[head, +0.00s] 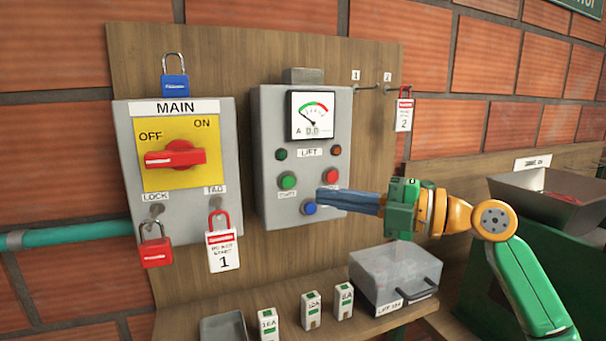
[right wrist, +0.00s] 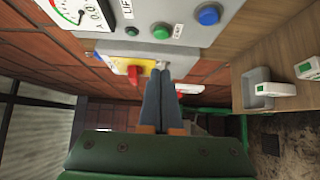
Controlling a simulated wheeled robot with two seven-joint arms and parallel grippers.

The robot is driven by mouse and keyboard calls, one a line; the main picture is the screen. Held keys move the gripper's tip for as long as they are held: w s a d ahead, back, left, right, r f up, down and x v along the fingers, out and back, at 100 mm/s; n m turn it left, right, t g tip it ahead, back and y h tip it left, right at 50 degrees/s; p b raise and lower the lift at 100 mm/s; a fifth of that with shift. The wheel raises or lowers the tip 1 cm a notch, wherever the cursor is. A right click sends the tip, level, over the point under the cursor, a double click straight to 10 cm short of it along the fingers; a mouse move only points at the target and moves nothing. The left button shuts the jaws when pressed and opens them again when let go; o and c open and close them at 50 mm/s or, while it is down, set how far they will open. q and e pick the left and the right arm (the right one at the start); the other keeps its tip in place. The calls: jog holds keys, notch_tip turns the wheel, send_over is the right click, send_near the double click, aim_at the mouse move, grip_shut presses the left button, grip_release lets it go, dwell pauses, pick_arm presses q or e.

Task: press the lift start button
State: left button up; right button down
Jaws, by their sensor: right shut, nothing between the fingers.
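The grey lift box (head: 262,150) is on the wooden board, with a LIFT label under its meter. Its green button (head: 288,180) is at the left, above a small label. The red button (head: 331,176) is at the right and the blue button (head: 309,208) is below. My right gripper (head: 322,197) is shut and empty. In the head view its tips overlap the box's lower right, right of the green button. In the right wrist view the fingertips (right wrist: 162,73) show apart from the green button (right wrist: 161,31); the blue button (right wrist: 209,14) is further right.
The MAIN switch box (head: 183,220) is at the left, its red handle pointing to OFF. A red padlock (head: 156,252) and a tag (head: 222,250) hang there. A clear-lidded box (head: 394,272) and several small blocks stand on the shelf below.

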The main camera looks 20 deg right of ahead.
aim_at(283, 184)
jog(key=w+a+p, duration=0.1)
jog(key=w, duration=0.1)
jog(key=w+a+p, duration=0.1)
jog(key=w+p, duration=0.2)
jog(key=shift+w+a+r, duration=0.25)
jog(key=shift+w+a, duration=0.15)
jog(key=shift+w+f, duration=0.25)
jog(key=shift+w, duration=0.05)
pick_arm(q)
notch_tip(283, 184, up, 5)
jog(key=shift+a+r, duration=0.1)
jog(key=shift+r, duration=0.1)
pick_arm(e)
jog(key=shift+d, duration=0.1)
jog(key=shift+s, duration=0.1)
